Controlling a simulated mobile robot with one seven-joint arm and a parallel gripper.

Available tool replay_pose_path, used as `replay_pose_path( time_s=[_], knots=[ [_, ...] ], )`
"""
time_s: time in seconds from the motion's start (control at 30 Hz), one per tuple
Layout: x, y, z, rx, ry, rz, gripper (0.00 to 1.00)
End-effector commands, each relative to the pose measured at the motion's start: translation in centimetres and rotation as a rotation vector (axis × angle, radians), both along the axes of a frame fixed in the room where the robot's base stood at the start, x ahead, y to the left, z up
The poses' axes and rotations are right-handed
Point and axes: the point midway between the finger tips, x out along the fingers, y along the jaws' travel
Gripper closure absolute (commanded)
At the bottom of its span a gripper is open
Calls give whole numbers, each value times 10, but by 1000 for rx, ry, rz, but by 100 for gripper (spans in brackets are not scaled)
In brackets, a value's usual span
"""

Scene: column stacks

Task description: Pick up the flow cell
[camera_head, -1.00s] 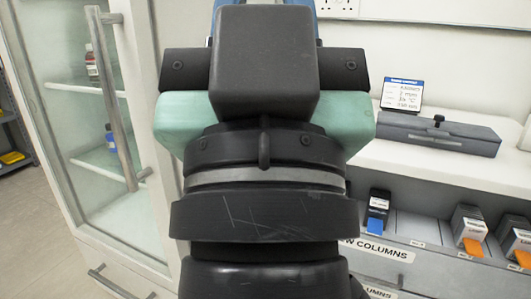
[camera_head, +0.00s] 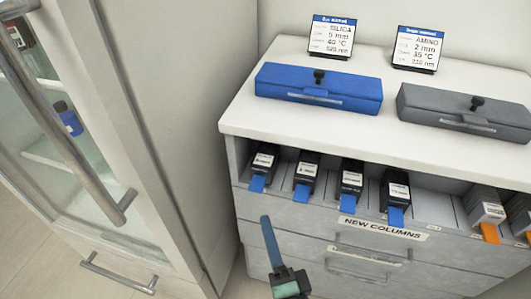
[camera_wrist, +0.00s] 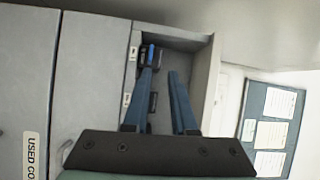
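I cannot make out a thing that is clearly the flow cell. In the wrist view, a small dark block with a blue part (camera_wrist: 151,56) sits in a grey open-topped compartment (camera_wrist: 208,75). A second dark piece shows lower down, partly behind the left finger. Which of them, if any, is the flow cell, I cannot tell. My gripper (camera_wrist: 160,72) is open, its two blue-grey fingers apart and pointing into that compartment, with nothing seen held between them. In the head view, one finger of my gripper (camera_head: 267,225) shows low in front of the cabinet drawers.
The white-topped cabinet (camera_head: 240,118) carries a blue case (camera_head: 318,90), a grey case (camera_head: 465,112) and two sign cards. Several dark boxes with blue tabs stand in its slots, above the label NEW COLUMNS (camera_head: 383,229). A glass-door cabinet (camera_head: 150,100) stands at left.

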Motion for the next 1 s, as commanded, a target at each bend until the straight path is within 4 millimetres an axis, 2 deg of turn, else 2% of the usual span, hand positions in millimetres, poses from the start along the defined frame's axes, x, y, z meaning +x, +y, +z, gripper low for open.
replay_pose_path(
  time_s=[0.07, 0.17, 0.5, 0.77, 1.0],
  knots=[
    [-8, -5, -11, 50, 33, -14, 75],
    [-5, -5, -16, 76, 43, -19, 75],
    [51, 6, -15, 76, 42, -18, 75],
    [68, 10, -15, 76, 42, -17, 75],
    [99, 16, -13, 76, 40, -18, 75]
  ],
)
